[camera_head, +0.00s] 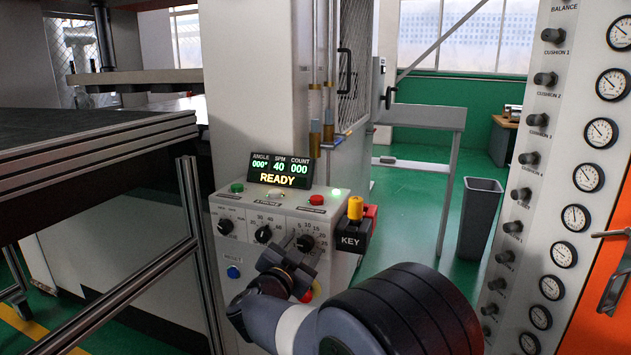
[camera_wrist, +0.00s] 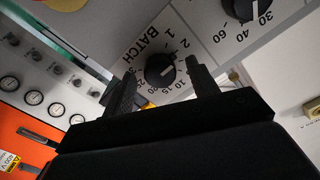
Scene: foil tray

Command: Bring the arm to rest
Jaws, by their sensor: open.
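My arm (camera_head: 385,315) reaches in from the lower right of the head view, toward the front of a grey control box. My gripper (camera_head: 287,250) is in front of the box's lower right dial. In the wrist view, the two dark fingers of my gripper (camera_wrist: 160,78) are spread apart and hold nothing. The black BATCH knob (camera_wrist: 160,68) shows between the fingertips; I cannot tell how far beyond them it lies. The same knob shows in the head view (camera_head: 305,242), close to the gripper.
The control box (camera_head: 225,255) has other knobs, buttons and a lit READY display (camera_head: 284,171). A KEY block (camera_head: 351,236) juts from its right side. A metal rail frame (camera_head: 188,225) stands left. A gauge panel (camera_head: 553,195) stands right. A grey bin (camera_head: 480,220) stands behind.

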